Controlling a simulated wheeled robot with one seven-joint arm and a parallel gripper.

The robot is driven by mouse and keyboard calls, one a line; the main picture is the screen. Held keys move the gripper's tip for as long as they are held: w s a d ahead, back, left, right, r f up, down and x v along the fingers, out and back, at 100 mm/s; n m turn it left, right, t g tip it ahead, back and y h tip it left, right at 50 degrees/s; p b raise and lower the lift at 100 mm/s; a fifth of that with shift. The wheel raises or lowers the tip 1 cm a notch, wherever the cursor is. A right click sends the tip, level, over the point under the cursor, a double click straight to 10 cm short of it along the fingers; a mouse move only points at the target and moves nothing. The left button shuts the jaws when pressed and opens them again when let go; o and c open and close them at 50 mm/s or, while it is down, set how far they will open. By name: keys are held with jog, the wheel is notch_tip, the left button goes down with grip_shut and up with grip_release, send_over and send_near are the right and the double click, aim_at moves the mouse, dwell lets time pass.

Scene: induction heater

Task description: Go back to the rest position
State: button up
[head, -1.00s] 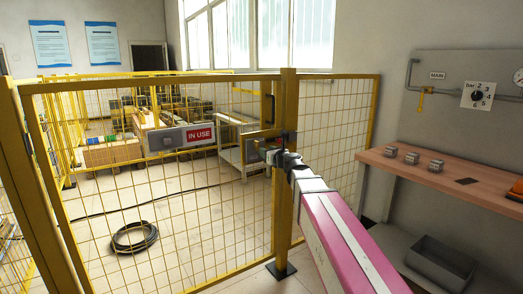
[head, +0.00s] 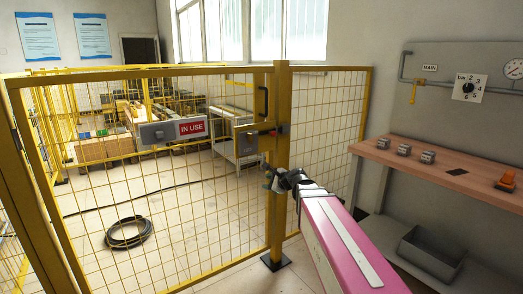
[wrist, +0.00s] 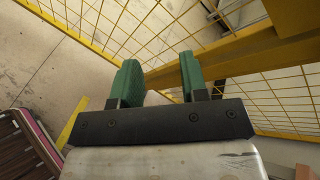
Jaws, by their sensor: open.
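My gripper (head: 270,178) is at the end of my pink arm, in front of the yellow gate post (head: 281,150) in the head view. In the wrist view my gripper (wrist: 158,85) has its two green fingers apart, with nothing held between them. The yellow post (wrist: 245,50) and wire mesh lie beyond the fingers. The gate latch (head: 248,140) sits on the gate above my gripper, and the gripper is apart from it.
The yellow mesh fence (head: 150,190) closes off the area ahead, with an "IN USE" sign (head: 192,128) on it. A black hose coil (head: 130,232) lies on the floor behind it. At right is a wooden shelf (head: 460,178) with small metal blocks, above a grey bin (head: 430,255).

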jog(key=s+d+f+n+g+h, duration=0.4)
jog(key=s+d+f+n, duration=0.4)
jog(key=f, duration=0.3)
jog(key=s+d+f+n+g+h, duration=0.5)
jog(key=s+d+f+n, duration=0.2)
jog(key=s+f+n, duration=0.3)
notch_tip(320, 180, down, 2)
jog(key=shift+s+d+g, duration=0.3)
jog(key=shift+s+d, duration=0.1)
jog(key=shift+s, duration=0.35)
